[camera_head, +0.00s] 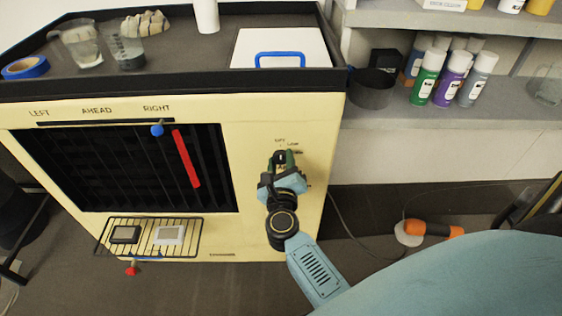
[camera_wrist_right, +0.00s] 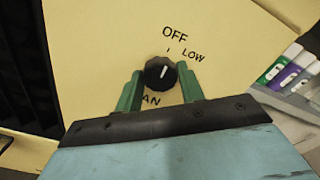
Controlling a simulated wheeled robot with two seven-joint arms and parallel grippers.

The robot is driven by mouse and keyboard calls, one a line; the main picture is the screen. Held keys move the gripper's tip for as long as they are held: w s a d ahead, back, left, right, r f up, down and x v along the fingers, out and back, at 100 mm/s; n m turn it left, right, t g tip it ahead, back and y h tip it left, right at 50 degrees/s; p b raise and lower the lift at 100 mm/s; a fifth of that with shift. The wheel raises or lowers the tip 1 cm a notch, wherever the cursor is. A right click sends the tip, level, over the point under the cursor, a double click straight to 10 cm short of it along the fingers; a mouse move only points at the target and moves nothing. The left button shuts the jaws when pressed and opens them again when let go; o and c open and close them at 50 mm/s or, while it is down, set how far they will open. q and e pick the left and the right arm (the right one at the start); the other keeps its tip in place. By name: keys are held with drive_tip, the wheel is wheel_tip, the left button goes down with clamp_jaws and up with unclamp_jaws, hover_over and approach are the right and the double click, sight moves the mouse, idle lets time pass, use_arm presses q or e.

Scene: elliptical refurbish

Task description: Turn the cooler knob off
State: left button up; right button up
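The cooler knob (camera_wrist_right: 160,68) is a round black knob with a white pointer line. It sits on the cream front panel of the cooler (camera_head: 248,125). In the right wrist view the pointer points up, roughly toward the small tick under the word OFF. LOW is printed to its upper right, and a partly covered label ending in AN is below it. My right gripper (camera_wrist_right: 160,82) has its green fingers flush on both sides of the knob. In the head view my right gripper (camera_head: 284,162) covers most of the knob. My left gripper is not in view.
The cooler's top holds a white box lid with a blue handle (camera_head: 280,46), beakers (camera_head: 80,45) and blue tape (camera_head: 25,67). A black grille with a red strip (camera_head: 186,158) is left of the knob. Shelves with spray cans (camera_head: 428,78) stand right. An orange-handled tool (camera_head: 432,230) lies below.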

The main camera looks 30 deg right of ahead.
drive_tip(key=o, duration=0.4)
drive_tip(key=v, duration=1.3)
drive_tip(key=shift+s+a, duration=0.15)
drive_tip(key=shift+a, duration=0.05)
